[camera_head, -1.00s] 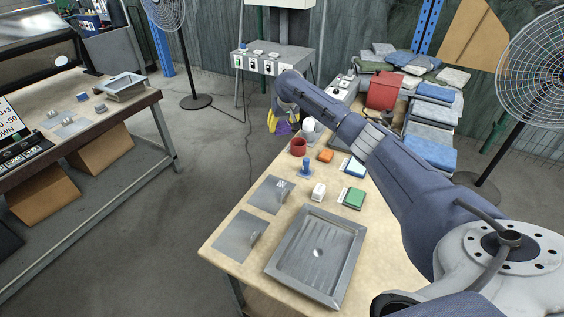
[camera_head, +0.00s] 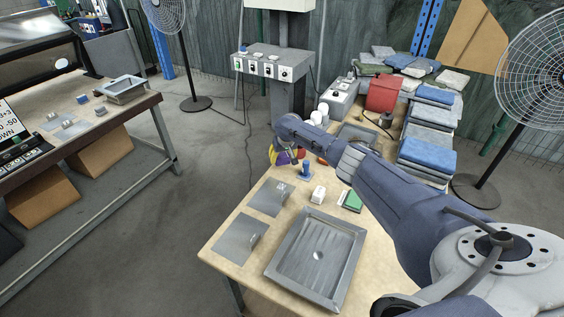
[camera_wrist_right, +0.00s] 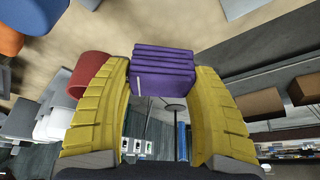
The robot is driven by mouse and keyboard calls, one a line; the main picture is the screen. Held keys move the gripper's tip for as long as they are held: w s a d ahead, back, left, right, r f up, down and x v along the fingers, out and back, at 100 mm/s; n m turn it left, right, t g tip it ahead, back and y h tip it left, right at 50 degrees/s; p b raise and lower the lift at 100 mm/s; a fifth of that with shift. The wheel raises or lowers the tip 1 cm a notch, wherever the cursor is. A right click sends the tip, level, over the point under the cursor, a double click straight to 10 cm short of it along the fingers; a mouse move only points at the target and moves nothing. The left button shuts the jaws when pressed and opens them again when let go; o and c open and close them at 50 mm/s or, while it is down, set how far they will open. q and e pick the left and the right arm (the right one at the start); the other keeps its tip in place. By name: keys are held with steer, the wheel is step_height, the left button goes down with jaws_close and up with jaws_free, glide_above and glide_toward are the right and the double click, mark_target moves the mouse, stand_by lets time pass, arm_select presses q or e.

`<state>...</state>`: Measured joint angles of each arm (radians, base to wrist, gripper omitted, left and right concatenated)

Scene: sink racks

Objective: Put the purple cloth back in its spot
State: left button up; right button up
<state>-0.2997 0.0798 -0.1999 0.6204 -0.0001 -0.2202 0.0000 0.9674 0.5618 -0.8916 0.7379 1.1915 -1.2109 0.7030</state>
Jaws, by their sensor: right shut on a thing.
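My right gripper (camera_head: 284,158) is at the left edge of the work table, just left of the blue upright piece. Its yellow fingers are shut on the purple cloth (camera_head: 283,158), which is mostly hidden by the arm in the head view. In the right wrist view the folded purple cloth (camera_wrist_right: 163,72) sits between the two fingertips of the gripper (camera_wrist_right: 160,68), with the table top beyond it. My left gripper is not in view.
The red cup (camera_wrist_right: 91,72) is close beside one finger in the right wrist view. The blue piece (camera_head: 305,170), white block (camera_head: 318,194), green sponge (camera_head: 352,201), grey plates (camera_head: 238,240) and steel tray (camera_head: 290,268) lie on the near table.

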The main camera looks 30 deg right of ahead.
mark_target(282, 161)
steer(key=shift+f, duration=1.35)
steer(key=shift+f, duration=0.15)
steer(key=o, duration=1.1)
steer(key=shift+v, duration=6.15)
steer(key=shift+w, duration=0.1)
